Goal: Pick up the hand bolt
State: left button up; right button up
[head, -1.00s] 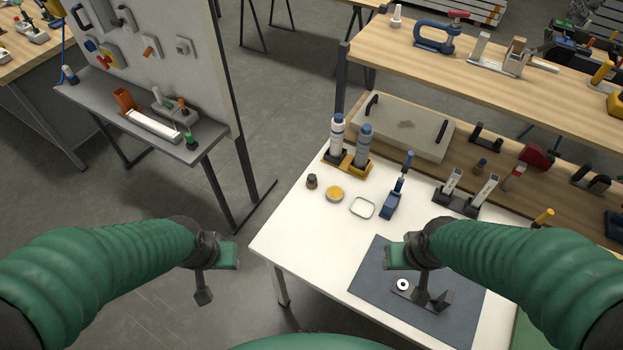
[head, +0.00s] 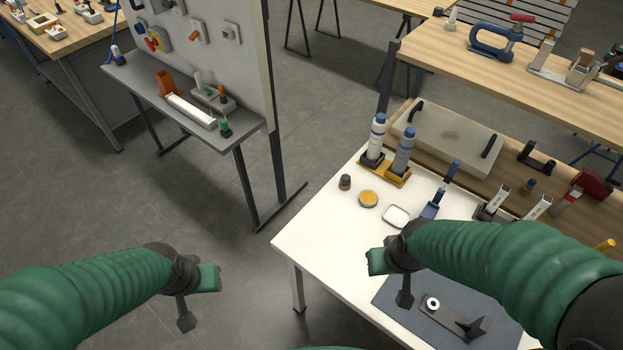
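No part is marked plainly as the hand bolt. A small dark knob-like piece (head: 345,182) stands on the white table near its left edge. A small green-topped piece (head: 225,128) stands at the right end of the grey wall shelf, and I cannot tell which, if either, is the bolt. My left gripper (head: 198,298) hangs over open floor, left of the table and apart from everything. My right gripper (head: 390,278) is above the table's front, left of the dark bracket. Nothing shows held in either. The fingertips are too unclear to tell open from shut.
The white table (head: 320,240) carries a yellow tin (head: 368,199), a white-rimmed dish (head: 396,216), two bottles in a yellow holder (head: 396,178), and a dark mat (head: 400,312) with a bracket (head: 455,318) and white ring (head: 433,303). The grey shelf (head: 150,85) stands left. Floor between is free.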

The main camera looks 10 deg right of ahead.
aim_at(345, 179)
jog(key=i+j+u, duration=0.1)
jog(key=j+u, duration=0.3)
jog(key=i+j+u, duration=0.15)
jog(key=u, duration=0.3)
jog(key=i+j+u, duration=0.2)
jog(key=j+u, duration=0.2)
jog(key=i+j+z, duration=0.35)
jog(key=i+z, duration=0.2)
jog(key=i, duration=0.15)
jog(key=i+z, duration=0.1)
jog(key=z, duration=0.4)
jog(key=i+z, duration=0.1)
jog(key=z, duration=0.4)
jog(key=i+z, duration=0.1)
jog(key=z, duration=0.35)
jog(key=i+j+z, duration=0.1)
jog(key=z, duration=0.4)
jog(key=j+z, duration=0.15)
jog(key=z, duration=0.35)
jog(key=i+j+z, duration=0.15)
jog(key=z, duration=0.3)
jog(key=i+j+z, duration=0.1)
jog(key=z, duration=0.35)
jog(key=i+j+z, duration=0.1)
jog(key=j+z, duration=0.2)
jog(key=z, duration=0.2)
jog(key=j+z, duration=0.2)
jog(key=z, duration=0.25)
